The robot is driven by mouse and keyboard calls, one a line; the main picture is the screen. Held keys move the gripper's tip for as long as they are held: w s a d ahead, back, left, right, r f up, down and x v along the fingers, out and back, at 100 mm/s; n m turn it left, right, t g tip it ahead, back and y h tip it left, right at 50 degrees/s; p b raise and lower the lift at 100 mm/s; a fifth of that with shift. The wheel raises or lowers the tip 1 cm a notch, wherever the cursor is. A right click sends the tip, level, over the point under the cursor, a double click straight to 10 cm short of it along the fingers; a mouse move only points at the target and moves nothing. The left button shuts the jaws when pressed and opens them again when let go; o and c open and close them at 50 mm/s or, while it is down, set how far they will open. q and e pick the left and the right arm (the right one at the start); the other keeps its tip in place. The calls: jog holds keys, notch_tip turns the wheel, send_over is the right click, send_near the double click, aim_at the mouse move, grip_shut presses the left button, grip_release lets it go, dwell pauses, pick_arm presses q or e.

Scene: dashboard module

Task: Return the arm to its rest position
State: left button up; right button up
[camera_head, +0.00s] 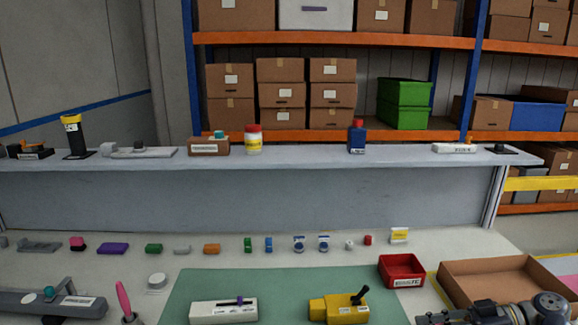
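My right arm shows at the bottom right, low in the head view, with its gripper (440,317) pointing left. It is cut by the lower edge, in front of the cardboard tray, and I cannot tell whether its fingers are open or shut. My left gripper is not in view. A white module with a purple switch (222,311) and a yellow module with a black lever (338,309) sit on the green mat (285,282). No gripper touches either module.
A red bin (401,271) stands right of the mat, beside an open cardboard tray (497,268). Several small blocks line the back, below a raised grey shelf (300,157).

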jog(key=s+a+f+m+g+h, duration=0.15)
jog(key=s+a+f+h, duration=0.25)
jog(key=s+f, duration=0.4)
jog(key=s+a+f+m+g+h, duration=0.15)
jog(key=s+a+f+h, duration=0.35)
jog(key=f, duration=0.6)
jog(key=s+a+f+m+t+h, duration=0.1)
jog(key=s+a+f+m+t, duration=0.15)
jog(key=s, duration=0.65)
jog(key=s+d+r+m+t+h, duration=0.1)
jog(key=s+r+m+t+h, duration=0.2)
jog(key=s+r, duration=0.35)
notch_tip(320, 180, down, 30)
jog(key=m+g+b, duration=0.1)
jog(key=g+b, duration=0.2)
jog(key=b, duration=0.2)
pick_arm(q)
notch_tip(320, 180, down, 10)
jog(key=b, duration=0.5)
pick_arm(e)
jog(key=s+d+f, duration=0.1)
jog(key=s+f, duration=0.8)
jog(key=f, duration=0.2)
jog(key=s+d+f+g, duration=0.1)
jog(key=s+d+f, duration=0.1)
jog(key=s+f, duration=0.6)
notch_tip(320, 180, down, 3)
jog(key=shift+s+d+f+h, duration=0.1)
jog(key=shift+s+d+h, duration=0.05)
jog(key=shift+s+h, duration=0.2)
